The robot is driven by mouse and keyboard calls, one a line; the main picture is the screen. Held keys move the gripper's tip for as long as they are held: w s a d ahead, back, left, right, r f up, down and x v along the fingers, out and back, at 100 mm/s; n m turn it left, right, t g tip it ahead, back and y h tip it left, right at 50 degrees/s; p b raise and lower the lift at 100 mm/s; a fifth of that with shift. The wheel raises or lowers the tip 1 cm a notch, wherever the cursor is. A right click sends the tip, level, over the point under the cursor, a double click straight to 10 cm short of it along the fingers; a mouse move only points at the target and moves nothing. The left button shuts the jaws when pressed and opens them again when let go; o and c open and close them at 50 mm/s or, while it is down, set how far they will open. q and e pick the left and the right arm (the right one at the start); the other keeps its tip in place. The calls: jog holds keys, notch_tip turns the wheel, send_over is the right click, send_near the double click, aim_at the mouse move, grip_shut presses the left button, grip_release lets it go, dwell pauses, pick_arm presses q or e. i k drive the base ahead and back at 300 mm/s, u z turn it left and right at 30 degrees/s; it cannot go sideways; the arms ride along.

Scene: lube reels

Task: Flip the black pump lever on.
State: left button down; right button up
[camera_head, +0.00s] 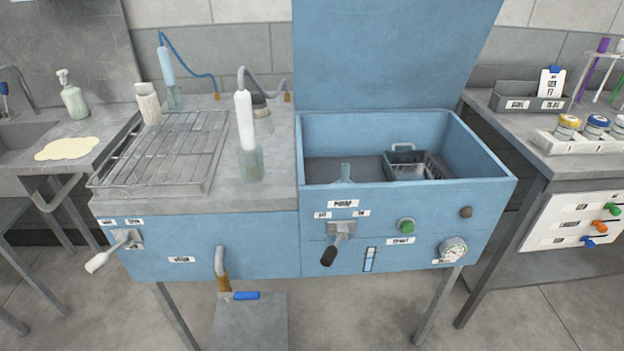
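The black pump lever (328,256) is on the front of the blue cabinet (280,235), under a label that reads PUMP (343,204). Its grey shaft comes out of a grey mount (340,227), and its black grip hangs down and slightly to the left. Two small labels flank it above: the left one (322,215) seems to read OFF and the right one (361,213) seems to read ON, but the print is small. Neither of my grippers shows in the head view, and nothing touches the lever.
A similar white-handled lever (98,261) is at the cabinet's left. A green button (407,225) and a gauge (453,249) are right of the pump lever. The open basin (405,185) is above. A pipe (220,265) sticks out lower left. Space before the lever is clear.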

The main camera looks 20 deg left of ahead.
aim_at(328, 259)
jog(key=k, duration=0.5)
jog(key=u, duration=0.85)
jog(key=i, duration=0.9)
jog(key=z, duration=0.75)
